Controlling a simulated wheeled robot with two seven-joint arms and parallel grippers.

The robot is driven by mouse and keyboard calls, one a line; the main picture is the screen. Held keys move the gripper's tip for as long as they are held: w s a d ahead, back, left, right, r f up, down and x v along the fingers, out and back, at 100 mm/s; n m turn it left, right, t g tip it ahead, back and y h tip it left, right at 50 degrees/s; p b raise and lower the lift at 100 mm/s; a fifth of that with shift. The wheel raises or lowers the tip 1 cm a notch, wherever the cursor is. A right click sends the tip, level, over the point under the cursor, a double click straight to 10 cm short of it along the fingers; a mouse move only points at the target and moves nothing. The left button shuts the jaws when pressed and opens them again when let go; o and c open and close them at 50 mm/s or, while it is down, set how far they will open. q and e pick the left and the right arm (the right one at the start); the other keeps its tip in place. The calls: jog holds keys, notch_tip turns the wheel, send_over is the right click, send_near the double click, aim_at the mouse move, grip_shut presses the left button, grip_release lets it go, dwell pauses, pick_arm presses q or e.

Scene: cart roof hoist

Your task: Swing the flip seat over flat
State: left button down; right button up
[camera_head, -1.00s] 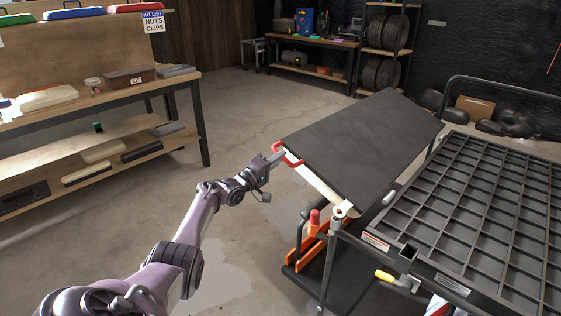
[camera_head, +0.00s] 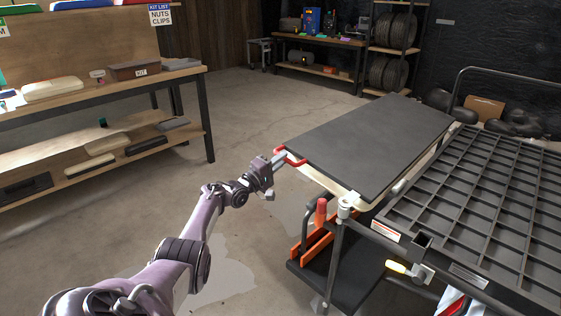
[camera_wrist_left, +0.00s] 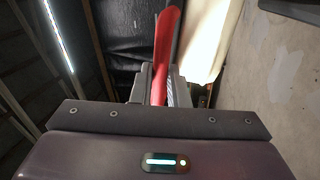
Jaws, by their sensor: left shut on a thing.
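The flip seat (camera_head: 368,140) is a dark grey panel with a pale underside, hinged along the cart's left side. It lies close to flat with its outer left edge about level with the hinge side. A red handle (camera_head: 291,157) sits at its near left corner. My left gripper (camera_head: 277,161) is shut on the red handle. In the left wrist view the red handle (camera_wrist_left: 164,50) stands up between the jaws, and the fingertips are largely hidden. My right gripper is in neither view.
The cart's black grid deck (camera_head: 490,195) fills the right side. A wooden workbench (camera_head: 120,85) stands at left. Open concrete floor lies between bench and cart.

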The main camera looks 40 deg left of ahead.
pick_arm(q)
jog(key=shift+d+f, duration=0.2)
jog(key=shift+f, duration=0.05)
jog(key=c, duration=1.4)
grip_release()
jog(key=shift+w+r, duration=0.1)
jog(key=shift+c, duration=0.2)
jog(key=shift+r, duration=0.1)
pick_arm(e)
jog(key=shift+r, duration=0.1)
pick_arm(q)
jog(key=p+v, duration=0.3)
jog(key=v, duration=0.5)
jog(key=shift+p, duration=0.3)
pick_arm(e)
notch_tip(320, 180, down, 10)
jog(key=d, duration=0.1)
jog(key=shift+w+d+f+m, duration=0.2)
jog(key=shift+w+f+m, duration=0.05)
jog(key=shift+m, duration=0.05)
